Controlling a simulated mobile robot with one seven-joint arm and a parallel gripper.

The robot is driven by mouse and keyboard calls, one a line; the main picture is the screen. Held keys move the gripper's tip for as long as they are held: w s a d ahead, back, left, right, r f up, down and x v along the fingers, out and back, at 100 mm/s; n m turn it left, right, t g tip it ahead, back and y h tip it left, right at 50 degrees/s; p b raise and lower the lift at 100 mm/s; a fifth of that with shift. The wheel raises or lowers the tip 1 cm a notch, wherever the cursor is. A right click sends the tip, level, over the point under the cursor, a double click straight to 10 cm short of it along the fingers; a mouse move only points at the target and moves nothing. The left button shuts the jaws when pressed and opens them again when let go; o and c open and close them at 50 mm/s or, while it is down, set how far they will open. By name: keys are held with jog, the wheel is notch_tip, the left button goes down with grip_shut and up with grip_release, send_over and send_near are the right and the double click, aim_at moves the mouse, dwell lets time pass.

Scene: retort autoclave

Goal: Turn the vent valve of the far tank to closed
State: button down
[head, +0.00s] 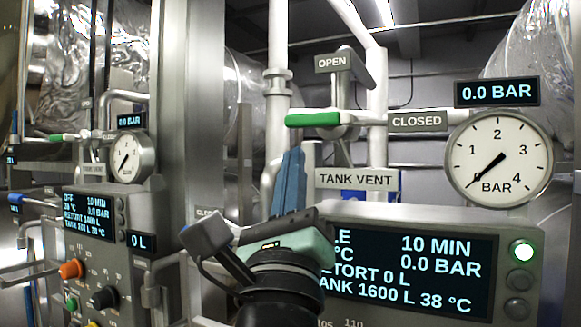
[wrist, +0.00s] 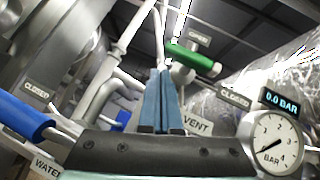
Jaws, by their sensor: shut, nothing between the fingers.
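A vent valve with a green grip (head: 313,119) is mounted above the TANK VENT label (head: 355,180) in the head view. Its grip points left from the hub; the OPEN plate (head: 332,63) is above, and the CLOSED plate (head: 417,121) is to the right. A smaller, more distant green-gripped valve (head: 62,137) shows at far left; I cannot tell its setting. My gripper (head: 293,152), with blue fingers, is shut and empty, just below the nearer green grip in the picture. In the wrist view, the fingers (wrist: 165,75) point up beside the green grip (wrist: 193,60), apparently apart from it.
A round pressure gauge (head: 498,157) and a 0.0 BAR readout (head: 497,92) stand right of the nearer valve. A control panel with a screen (head: 410,270) is below. A steel column (head: 180,120) separates the two stations. A blue handle (wrist: 22,118) shows at left in the wrist view.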

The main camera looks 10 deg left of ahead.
jog(key=s+a+f+b, duration=0.2)
jog(key=s+f+b, duration=0.4)
jog(key=f, duration=0.2)
jog(key=s+d+r+n, duration=0.1)
jog(key=s+d+n, duration=0.2)
jog(key=n, duration=1.2)
jog(key=s+d+r+n+t+h, duration=0.1)
jog(key=s+d+n, duration=0.3)
jog(key=n, duration=1)
jog(key=shift+s+n, duration=0.4)
jog(key=shift+s, duration=0.6)
